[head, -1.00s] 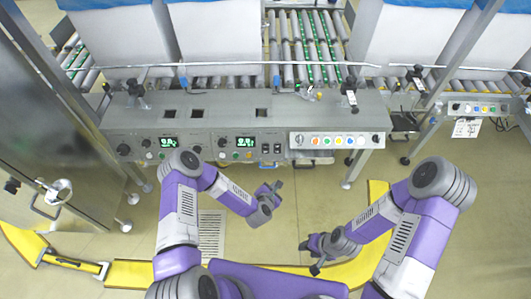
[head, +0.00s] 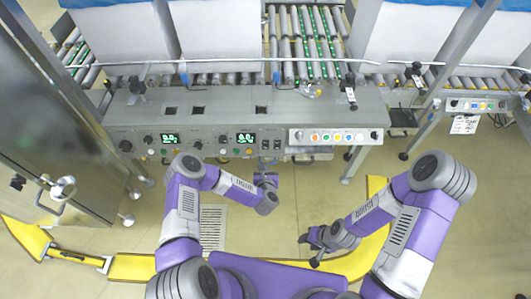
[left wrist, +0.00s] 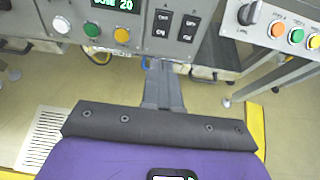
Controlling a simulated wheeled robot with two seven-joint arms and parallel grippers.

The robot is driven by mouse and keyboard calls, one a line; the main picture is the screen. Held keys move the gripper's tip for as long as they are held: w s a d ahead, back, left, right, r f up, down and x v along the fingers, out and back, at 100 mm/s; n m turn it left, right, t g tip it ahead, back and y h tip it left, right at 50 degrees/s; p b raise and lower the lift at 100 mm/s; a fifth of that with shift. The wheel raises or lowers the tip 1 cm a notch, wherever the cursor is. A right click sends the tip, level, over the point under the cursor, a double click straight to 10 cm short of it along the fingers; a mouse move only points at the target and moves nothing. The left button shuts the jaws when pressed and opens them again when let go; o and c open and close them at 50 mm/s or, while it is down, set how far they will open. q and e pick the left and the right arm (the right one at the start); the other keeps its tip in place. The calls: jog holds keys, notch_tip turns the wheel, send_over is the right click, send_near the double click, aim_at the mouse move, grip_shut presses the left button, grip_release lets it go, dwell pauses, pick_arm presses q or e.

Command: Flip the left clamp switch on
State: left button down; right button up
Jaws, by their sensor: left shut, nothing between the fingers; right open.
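Two black rocker switches sit side by side on the grey control panel. The left clamp switch (left wrist: 162,23) is in the left wrist view, at top centre, with the right one (left wrist: 188,27) beside it. In the head view the left switch (head: 265,146) is small, and its position cannot be read. My left gripper (head: 266,170) is shut and empty, just below and in front of the switches, pointing at the panel. Its fingers (left wrist: 159,72) show under the left switch in the wrist view, apparently apart from it. My right gripper (head: 310,251) is open and empty, low, well away from the panel.
Left of the switches are a green display (left wrist: 112,4) and white, green and yellow buttons (left wrist: 122,36). A box with a knob and coloured buttons (head: 338,136) juts out to the right. Roller conveyors (head: 305,40) lie behind.

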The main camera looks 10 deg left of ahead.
aim_at(265, 149)
pick_arm(q)
jog(key=b+x, duration=0.4)
jog(key=x, duration=0.8)
jog(key=shift+w+a+f, duration=0.15)
jog(key=shift+w+f, duration=0.05)
jog(key=shift+w, duration=0.1)
